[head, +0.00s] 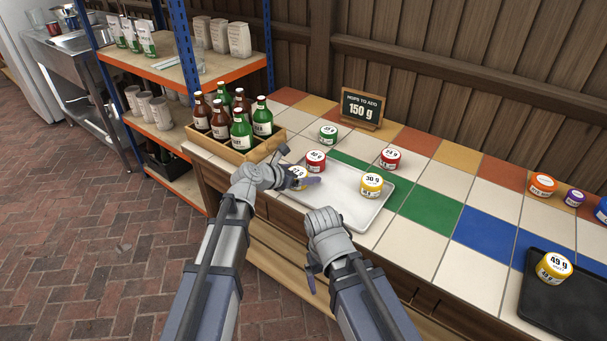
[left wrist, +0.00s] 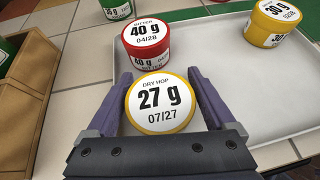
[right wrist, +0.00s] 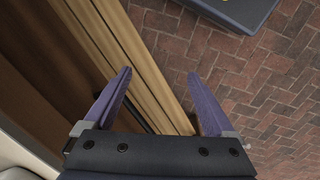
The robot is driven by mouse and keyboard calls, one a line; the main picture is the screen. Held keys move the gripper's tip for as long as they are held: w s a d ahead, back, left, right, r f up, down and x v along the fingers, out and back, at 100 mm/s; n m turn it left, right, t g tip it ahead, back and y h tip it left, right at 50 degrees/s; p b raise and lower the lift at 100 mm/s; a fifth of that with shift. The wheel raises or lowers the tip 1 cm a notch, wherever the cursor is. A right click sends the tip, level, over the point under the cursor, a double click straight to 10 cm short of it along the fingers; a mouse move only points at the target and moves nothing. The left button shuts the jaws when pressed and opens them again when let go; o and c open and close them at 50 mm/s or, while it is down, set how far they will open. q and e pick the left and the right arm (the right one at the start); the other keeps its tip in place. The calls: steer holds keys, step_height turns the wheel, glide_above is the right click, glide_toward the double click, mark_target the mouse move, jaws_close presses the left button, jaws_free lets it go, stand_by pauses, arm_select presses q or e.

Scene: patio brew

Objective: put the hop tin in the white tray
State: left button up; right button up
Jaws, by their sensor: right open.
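A yellow-rimmed dry hop tin marked 27 g (left wrist: 160,98) is between the fingers of my left gripper (left wrist: 160,85), which looks shut on it. In the head view this tin (head: 297,174) is partly hidden by my left gripper (head: 300,181), at the left end of the white tray (head: 335,203). I cannot tell whether it touches the tray. A yellow 30 g tin (head: 371,184) stands in the tray. A red bitter tin marked 40 g (head: 316,160) is at its far left corner. My right gripper (right wrist: 160,75) is open and empty, pointing down beside the counter front.
A wooden crate of bottles (head: 235,145) stands left of the tray. Green (head: 328,133) and red (head: 390,158) tins stand behind it, near the 150 g sign (head: 362,107). A black tray (head: 550,305) holds a yellow 49 g tin (head: 554,267) at right. The tiles between the trays are clear.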

arm_select(q)
steer(key=shift+o, duration=0.6)
steer(key=shift+r, duration=0.1)
steer(key=shift+r+p, duration=0.25)
steer(key=shift+p, duration=0.1)
steer(key=p+v, duration=0.5)
steer(key=v, duration=0.5)
steer(key=shift+s+a, duration=0.25)
steer(key=shift+s, duration=0.05)
steer(key=shift+s+a+r, duration=0.25)
steer(key=shift+s+a, duration=0.15)
